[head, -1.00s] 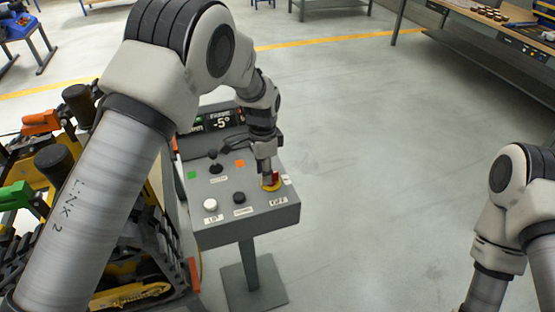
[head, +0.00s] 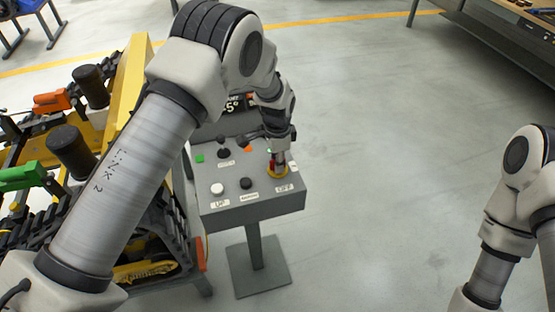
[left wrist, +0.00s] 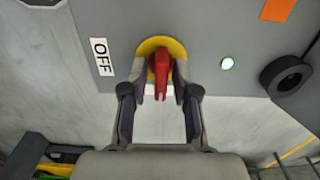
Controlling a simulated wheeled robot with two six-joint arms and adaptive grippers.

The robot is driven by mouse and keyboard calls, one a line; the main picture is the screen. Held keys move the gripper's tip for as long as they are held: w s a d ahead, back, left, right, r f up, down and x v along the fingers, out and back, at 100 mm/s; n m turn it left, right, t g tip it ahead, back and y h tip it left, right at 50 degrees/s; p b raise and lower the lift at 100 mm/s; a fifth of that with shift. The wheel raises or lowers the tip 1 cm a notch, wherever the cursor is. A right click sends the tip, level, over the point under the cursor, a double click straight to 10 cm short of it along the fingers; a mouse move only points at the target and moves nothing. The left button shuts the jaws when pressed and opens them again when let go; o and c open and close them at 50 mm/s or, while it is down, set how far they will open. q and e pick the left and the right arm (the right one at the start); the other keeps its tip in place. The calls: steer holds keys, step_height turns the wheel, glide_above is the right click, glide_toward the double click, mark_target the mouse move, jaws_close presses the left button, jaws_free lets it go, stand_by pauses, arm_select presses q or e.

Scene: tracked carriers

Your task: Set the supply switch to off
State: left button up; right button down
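The supply switch has a red handle (left wrist: 161,72) on a yellow round base (left wrist: 148,47). In the head view its yellow base (head: 278,174) shows at the right end of the grey control box. In the left wrist view the handle points down the picture, away from the OFF label (left wrist: 102,57) at the left. My left gripper (left wrist: 161,96) is open, with one finger on each side of the handle. A small gap seems to show beside the handle; contact is unclear. A white label under the handle is partly hidden. My right gripper is out of view.
The grey control box (head: 255,205) stands on a post and carries a white button (head: 217,188), black knobs and a display. A yellow tracked carrier (head: 135,80) stands close on the left. Floor to the right is clear.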

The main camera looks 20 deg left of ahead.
arm_select(q)
jaws_close()
steer(key=shift+f+n, duration=0.1)
steer(key=shift+n, duration=0.2)
steer(key=n+b, duration=0.1)
steer(key=n, duration=0.2)
steer(key=shift+s, duration=0.1)
steer(key=n, duration=0.5)
steer(key=shift+b, duration=0.35)
steer(key=n, duration=0.4)
steer(key=shift+n+b, duration=0.3)
steer(key=shift+b, duration=0.05)
steer(key=n, duration=0.4)
steer(key=shift+n, duration=0.3)
steer(key=shift+s+f, duration=0.1)
